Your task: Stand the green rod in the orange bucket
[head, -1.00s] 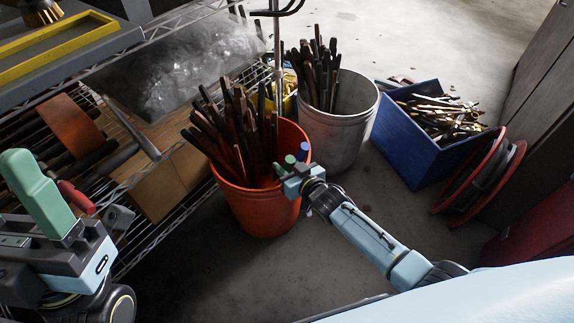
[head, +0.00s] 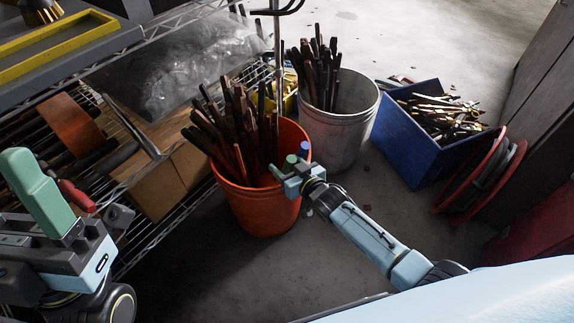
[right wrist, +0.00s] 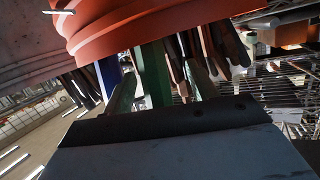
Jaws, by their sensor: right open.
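The green rod (head: 290,160) stands in the orange bucket (head: 258,211), near its right front side, with only its top end showing in the head view. Its lower part is hidden. My right gripper (head: 292,173) is at the bucket's rim beside the rod's top. In the right wrist view, the open fingers have the green rod (right wrist: 155,75) between them, with gaps beside it; the orange bucket (right wrist: 150,22) fills the top. My left gripper (head: 45,195) is at the left edge of the head view, away from the bucket; its jaw gap is unclear.
A blue rod (head: 304,149) and several dark rods (head: 232,125) also stand in the orange bucket. A pale bucket (head: 345,135) of rods is behind it. A blue bin (head: 405,145) and red reel (head: 478,178) stand right. A wire shelf (head: 150,175) is left.

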